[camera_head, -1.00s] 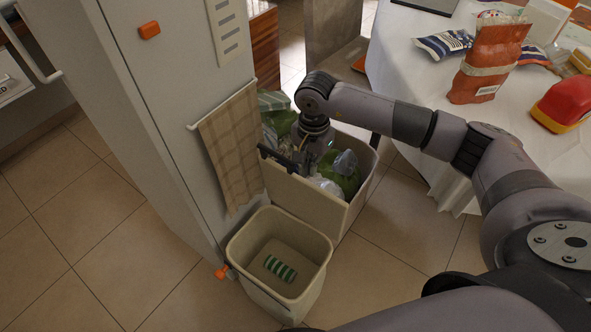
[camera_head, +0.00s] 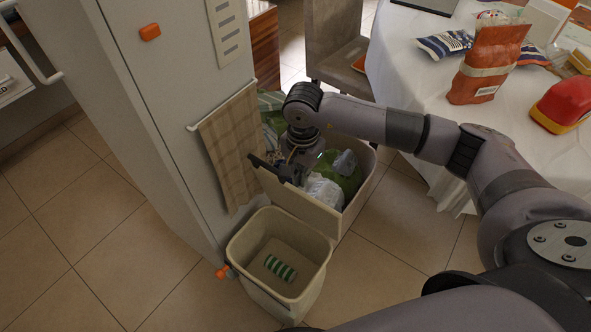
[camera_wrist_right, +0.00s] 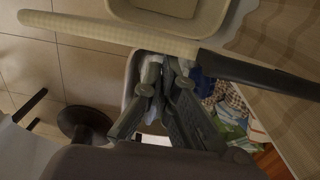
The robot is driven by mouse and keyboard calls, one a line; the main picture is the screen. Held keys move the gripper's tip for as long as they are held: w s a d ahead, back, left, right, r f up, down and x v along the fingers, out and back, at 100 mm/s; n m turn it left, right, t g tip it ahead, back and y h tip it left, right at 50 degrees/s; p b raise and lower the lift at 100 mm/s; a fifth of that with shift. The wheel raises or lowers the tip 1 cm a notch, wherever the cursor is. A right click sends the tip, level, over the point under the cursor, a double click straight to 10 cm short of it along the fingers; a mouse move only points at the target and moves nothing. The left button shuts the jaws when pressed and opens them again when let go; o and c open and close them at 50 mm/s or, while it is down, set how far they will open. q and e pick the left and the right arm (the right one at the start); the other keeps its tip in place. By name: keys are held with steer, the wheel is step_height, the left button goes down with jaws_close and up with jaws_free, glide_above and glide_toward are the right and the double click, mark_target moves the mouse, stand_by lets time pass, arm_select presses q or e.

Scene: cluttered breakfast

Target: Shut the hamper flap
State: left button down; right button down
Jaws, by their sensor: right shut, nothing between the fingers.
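The hamper flap is a beige panel (camera_head: 302,207) with a dark strip at its upper left edge. It stands tilted up at the near side of the open beige hamper (camera_head: 366,187). White and green bags (camera_head: 343,178) show inside. In the wrist view the flap (camera_wrist_right: 120,35) crosses the top nearly edge-on, its dark strip at right. My right gripper (camera_head: 290,171) is behind the flap, close to the dark strip. Its fingers (camera_wrist_right: 168,72) are shut and empty; touch with the flap cannot be told. My left gripper is out of view.
A beige bin (camera_head: 240,250) holding a green striped can (camera_head: 280,268) stands in front. A tall grey cabinet with a hanging towel (camera_head: 232,150) is left of the hamper. A white-clothed table (camera_head: 415,80) is at right. Floor is clear at lower left.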

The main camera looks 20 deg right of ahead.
mark_target(290, 192)
steer(key=shift+s+a, duration=0.3)
steer(key=shift+a, duration=0.2)
steer(key=shift+s+a, duration=0.25)
steer(key=shift+a, duration=0.2)
